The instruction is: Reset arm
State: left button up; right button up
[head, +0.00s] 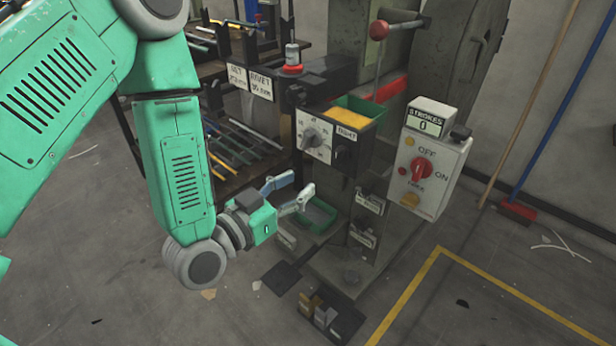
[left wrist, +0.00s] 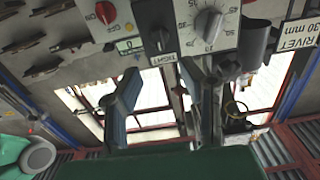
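My green left arm reaches in from the left in the head view. Its left gripper (head: 293,190) is open and empty, with its two fingers apart, in front of the rivet press below the dial box (head: 318,135). In the left wrist view both fingers of the left gripper (left wrist: 160,75) show spread, with nothing between them. The press's lever with a red ball (head: 379,30) stands at the top. A control box (head: 428,170) with a red switch (head: 421,168) hangs at the right. My right gripper is not in view.
A yellow-filled bin (head: 350,117) sits above the dial. A green tray (head: 318,215) is just beyond the gripper. Small blocks (head: 318,312) lie on a dark floor plate. A rack (head: 245,145) stands behind, brooms (head: 518,208) lean right. Floor at the front left is mostly clear.

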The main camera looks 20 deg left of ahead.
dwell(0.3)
pick_arm(q)
jog(key=shift+s, duration=0.1)
jog(key=s+f+g+y+p, duration=0.25)
jog(key=s+f+g, duration=0.2)
jog(key=f, duration=0.35)
jog(key=s+a+f+n+g+y+p, duration=0.1)
jog(key=s+f+g, duration=0.4)
jog(key=s, duration=0.5)
jog(key=s+a+f+n+g+y+p, duration=0.2)
jog(key=s+a+f+g, duration=0.3)
jog(key=s, duration=0.6)
jog(key=shift+a+n+g+y+p, duration=0.35)
jog(key=shift+a+g+p, duration=0.25)
jog(key=shift+g+p, duration=0.3)
jog(key=shift+f, duration=0.1)
